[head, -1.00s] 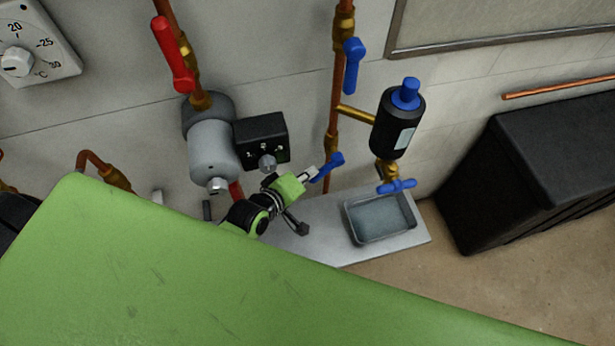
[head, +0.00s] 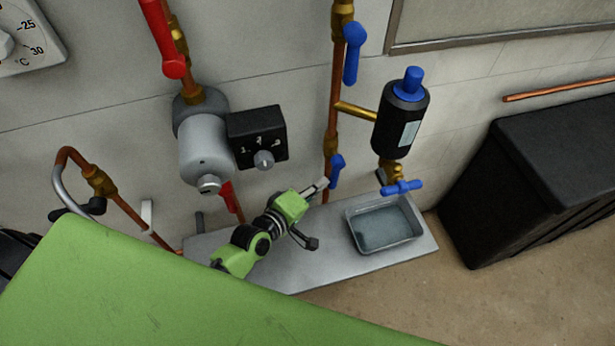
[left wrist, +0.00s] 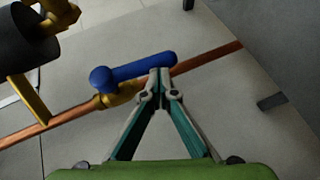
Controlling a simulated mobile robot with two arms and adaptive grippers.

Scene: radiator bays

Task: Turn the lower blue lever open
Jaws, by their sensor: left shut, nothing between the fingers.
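The lower blue lever (head: 336,171) is on the copper pipe (head: 334,95), below the black cylinder's brass branch. It points down, nearly in line with the pipe. In the left wrist view the lever (left wrist: 135,70) lies at a small angle to the pipe. My left gripper (head: 323,184) is shut and empty. Its fingertips (left wrist: 160,76) are at the lever's free end; whether they touch it I cannot tell. My right gripper is not in view.
An upper blue lever (head: 352,53) is higher on the same pipe. The black cylinder (head: 401,117) and a blue tap (head: 402,187) are to the right, above a metal tray (head: 384,244). A grey pump (head: 206,150) and a red lever (head: 164,40) are to the left.

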